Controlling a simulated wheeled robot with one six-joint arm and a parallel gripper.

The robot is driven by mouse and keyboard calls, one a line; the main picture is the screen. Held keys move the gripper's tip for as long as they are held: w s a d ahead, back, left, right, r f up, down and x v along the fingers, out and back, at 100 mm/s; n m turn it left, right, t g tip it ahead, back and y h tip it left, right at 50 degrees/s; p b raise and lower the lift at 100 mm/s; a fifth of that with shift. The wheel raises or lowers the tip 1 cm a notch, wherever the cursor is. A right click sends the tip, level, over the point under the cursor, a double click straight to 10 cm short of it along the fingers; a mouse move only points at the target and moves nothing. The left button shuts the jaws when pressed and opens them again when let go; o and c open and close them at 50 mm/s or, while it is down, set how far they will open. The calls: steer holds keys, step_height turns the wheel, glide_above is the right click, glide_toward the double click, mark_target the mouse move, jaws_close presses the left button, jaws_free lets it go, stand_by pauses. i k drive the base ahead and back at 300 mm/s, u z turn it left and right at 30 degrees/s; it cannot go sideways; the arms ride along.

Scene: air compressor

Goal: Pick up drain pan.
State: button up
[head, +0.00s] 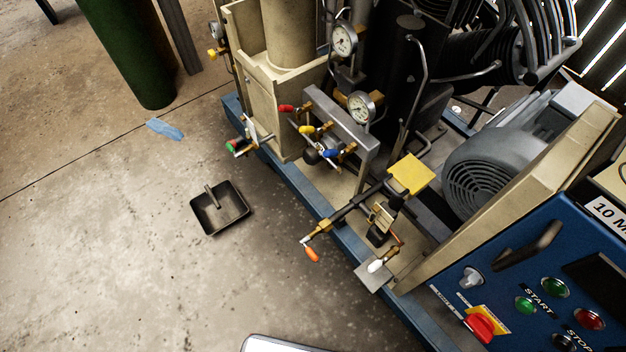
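The drain pan (234,214) is a dark, shallow, roughly square tray with raised walls. It lies on the concrete floor left of the compressor's blue base frame, apart from it. My gripper is not in view in the head view, and nothing is seen touching the pan.
The compressor's blue base (330,212) runs diagonally on the right. Valves with coloured handles, such as the orange one (312,255), stick out from it. A blue rag (164,129) and a green cylinder (125,50) are farther back. Floor left of the pan is clear.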

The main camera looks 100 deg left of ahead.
mark_target(218, 205)
steer(key=u, duration=4.35)
steer(key=k, duration=0.55)
steer(key=u, duration=0.45)
steer(key=i, duration=1.45)
steer(key=z, duration=0.75)
